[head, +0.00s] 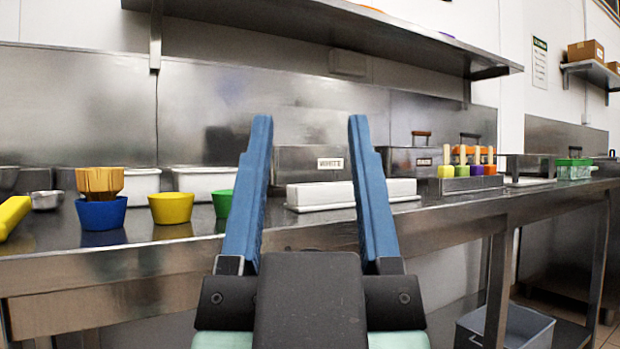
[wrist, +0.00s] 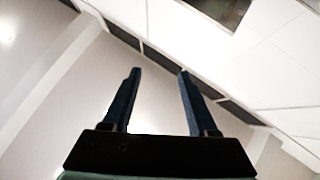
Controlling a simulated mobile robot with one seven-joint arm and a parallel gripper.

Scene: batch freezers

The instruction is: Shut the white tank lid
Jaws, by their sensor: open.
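The steel tank labelled WHITE (head: 331,163) stands at the back of the steel counter, seen between my gripper's fingers. Its lid and handle are not clearly visible, and I cannot tell how the lid sits; my right finger covers part of that area. My gripper (head: 310,122) is raised in front of the counter with its two blue fingers apart and nothing between them. In the wrist view my gripper (wrist: 159,73) is also open and empty, pointing up at the ceiling; no tank shows there.
A long white box (head: 350,193) lies in front of the tank. A second labelled tank (head: 405,162) stands to its right, near colourful bars in a rack (head: 470,184). Blue (head: 101,213) and yellow (head: 170,207) bowls stand at left. A steel shelf (head: 330,22) hangs above.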

